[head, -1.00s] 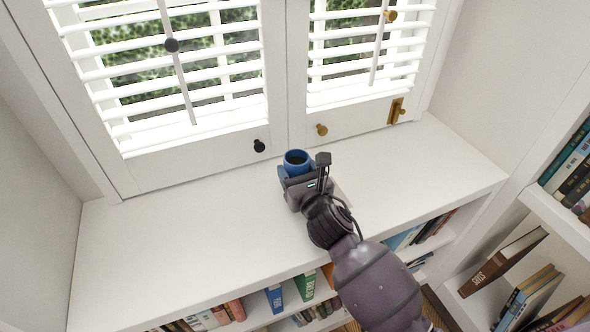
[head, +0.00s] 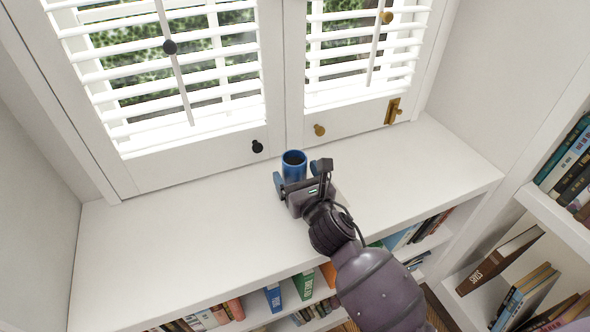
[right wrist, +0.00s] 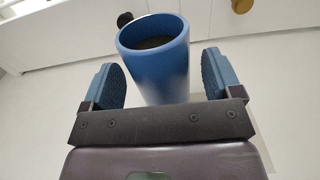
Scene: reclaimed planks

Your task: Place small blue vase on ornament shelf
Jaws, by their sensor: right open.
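The small blue vase (head: 293,165) is an upright blue cylinder with a dark inside, standing on the white shelf top (head: 190,235) near the shuttered window. My right gripper (head: 298,178) is open just in front of it. In the right wrist view the vase (right wrist: 156,62) stands beyond the gripper's palm, between the two blue-padded fingers (right wrist: 160,82), with a gap on either side. The vase's base is partly hidden by the gripper. My left gripper is not in view.
White shutters (head: 185,80) with dark and brass knobs rise behind the vase. Books (head: 274,297) fill shelves under the top's front edge. A bookcase (head: 540,205) stands at the right. The shelf top left of the vase is bare.

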